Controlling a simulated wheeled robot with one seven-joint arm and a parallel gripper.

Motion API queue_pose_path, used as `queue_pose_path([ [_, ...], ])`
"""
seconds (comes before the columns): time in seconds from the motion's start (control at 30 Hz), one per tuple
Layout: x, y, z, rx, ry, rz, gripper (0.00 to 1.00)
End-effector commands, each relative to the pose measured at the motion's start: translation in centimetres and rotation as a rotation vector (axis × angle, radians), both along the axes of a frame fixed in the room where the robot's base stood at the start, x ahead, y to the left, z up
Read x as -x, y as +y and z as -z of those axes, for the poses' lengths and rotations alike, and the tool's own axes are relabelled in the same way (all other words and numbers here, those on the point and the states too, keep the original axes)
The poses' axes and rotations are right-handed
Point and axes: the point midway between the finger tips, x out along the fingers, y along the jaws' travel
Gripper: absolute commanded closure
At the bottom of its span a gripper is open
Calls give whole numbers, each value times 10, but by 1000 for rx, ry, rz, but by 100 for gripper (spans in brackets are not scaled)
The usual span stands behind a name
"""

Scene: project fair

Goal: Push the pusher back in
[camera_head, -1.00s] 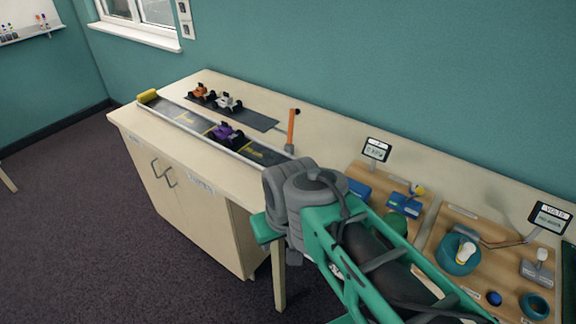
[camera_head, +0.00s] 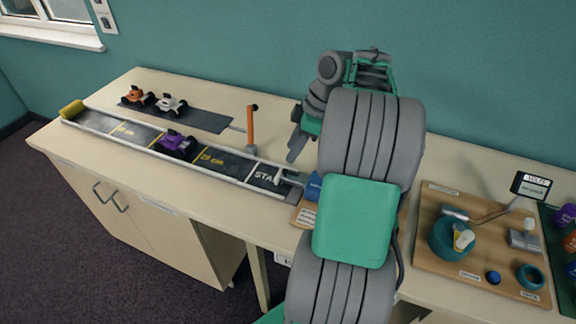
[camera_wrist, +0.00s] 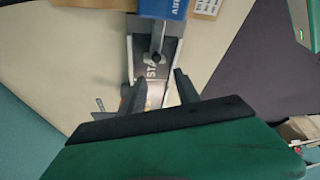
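The pusher (camera_head: 281,176) is a pale rod with a small head at the START end of the dark track (camera_head: 222,160). In the wrist view the pusher (camera_wrist: 157,36) shows as a dark rod reaching from the blue block (camera_wrist: 163,8) toward the START lettering. The blue block (camera_head: 313,187) is partly hidden behind my arm in the head view. My gripper (camera_wrist: 160,86) is open and empty, above the START end, with the track between its fingers in the wrist view. One finger of my gripper (camera_head: 297,146) shows in the head view, behind and above the pusher, apart from it.
A purple car (camera_head: 176,143) stands on the track. Orange (camera_head: 137,97) and white (camera_head: 172,104) cars stand on a dark mat behind it. An orange upright (camera_head: 251,128) stands beside the track near my gripper. A wooden board (camera_head: 435,245) with parts lies to the right.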

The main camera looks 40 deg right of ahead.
Motion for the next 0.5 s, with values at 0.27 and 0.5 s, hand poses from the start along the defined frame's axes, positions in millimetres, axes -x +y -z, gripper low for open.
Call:
queue_pose_path([
  [0.27, -1, -5, 34, -1, -18, -45, 61],
  [0.5, -11, 7, 69, 1, -18, -41, 61],
])
